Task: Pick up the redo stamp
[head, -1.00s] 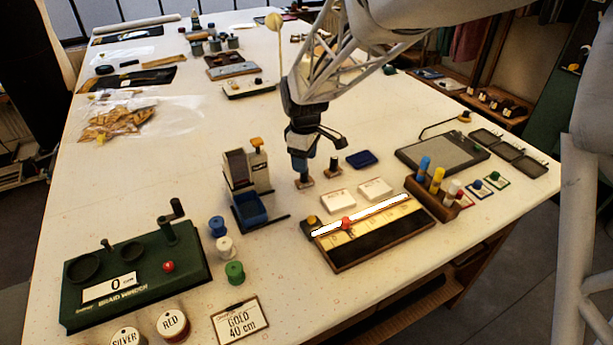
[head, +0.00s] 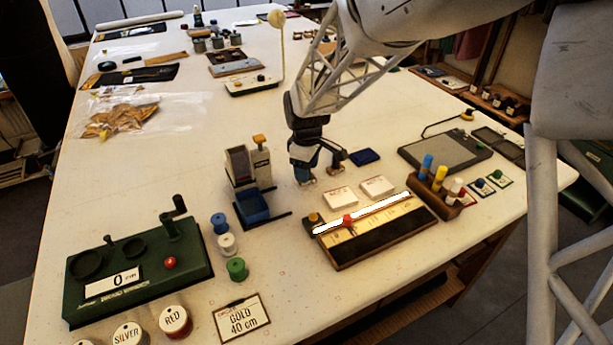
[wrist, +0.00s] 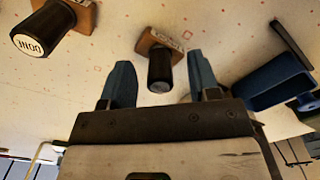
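Two dark-handled stamps with wooden bases stand on the white table. One stamp (wrist: 160,68) stands between my gripper's fingers in the wrist view; its label is too small to read there. The other stamp (wrist: 44,28) reads DONE on its top and stands apart at the upper left. My gripper (head: 304,176) is open and low over the left stamp in the head view, with its blue fingers on either side of it, hiding most of it. The DONE stamp (head: 335,168) is just right of the gripper, partly hidden.
A dispenser with a blue bin (head: 252,206) stands left of my gripper. A dark blue pad (head: 364,157) lies to the right. Two white boxes (head: 341,197) and a wooden ruler board (head: 385,235) are in front. Open table lies behind the gripper.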

